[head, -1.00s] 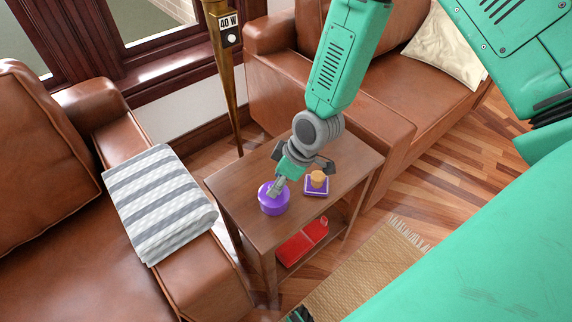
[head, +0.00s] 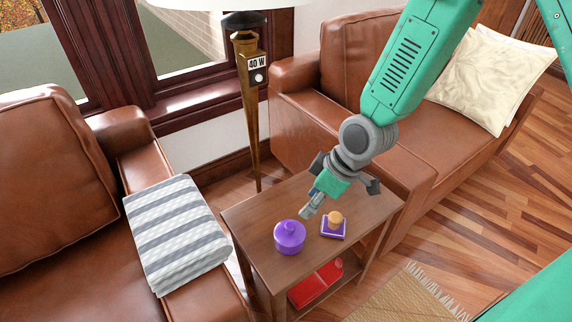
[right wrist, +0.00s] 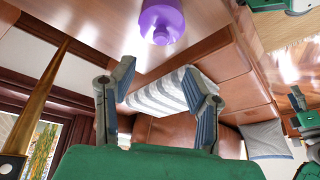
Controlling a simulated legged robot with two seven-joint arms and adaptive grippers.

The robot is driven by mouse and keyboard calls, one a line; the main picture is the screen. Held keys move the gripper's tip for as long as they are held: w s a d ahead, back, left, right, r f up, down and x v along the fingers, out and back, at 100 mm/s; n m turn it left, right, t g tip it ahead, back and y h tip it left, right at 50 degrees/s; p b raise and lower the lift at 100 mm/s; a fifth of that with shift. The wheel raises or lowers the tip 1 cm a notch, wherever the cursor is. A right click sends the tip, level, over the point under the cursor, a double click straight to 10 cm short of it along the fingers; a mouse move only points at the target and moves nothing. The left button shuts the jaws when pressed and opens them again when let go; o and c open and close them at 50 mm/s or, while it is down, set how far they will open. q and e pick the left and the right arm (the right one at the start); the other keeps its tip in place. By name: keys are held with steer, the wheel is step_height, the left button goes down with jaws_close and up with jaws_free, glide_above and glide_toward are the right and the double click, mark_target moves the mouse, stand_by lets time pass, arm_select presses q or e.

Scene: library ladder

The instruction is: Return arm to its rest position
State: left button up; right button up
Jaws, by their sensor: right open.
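My right arm comes in from the upper right of the head view. Its gripper (head: 312,206) is above the wooden side table (head: 262,215), near the purple round container (head: 290,237), and apart from it. In the right wrist view the two fingers (right wrist: 160,105) stand apart with nothing between them, so it is open and empty. The purple container also shows in the right wrist view (right wrist: 161,20), beyond the fingertips.
A purple square item with an orange top (head: 334,223) is on the table, and a red object (head: 316,283) on its lower shelf. A brass lamp (head: 249,110) stands behind. Leather sofas flank the table; a striped blanket (head: 175,232) lies on the left armrest.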

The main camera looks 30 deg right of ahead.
steer(key=s+d+f+m+g+h, duration=0.1)
steer(key=s+f+m, duration=0.2)
steer(key=s+f, duration=0.5)
steer(key=s+d+f+m+g+h, duration=0.1)
steer(key=s+f+m+h, duration=0.1)
steer(key=s+f+m, duration=0.2)
steer(key=s+f, duration=0.3)
steer(key=s, duration=0.5)
steer(key=shift+s+d+f+m, duration=0.3)
steer(key=shift+d+f, duration=0.05)
steer(key=shift+d, duration=0.05)
steer(key=shift+r, duration=0.1)
steer(key=shift+w+r, duration=0.15)
steer(key=shift+r, duration=0.05)
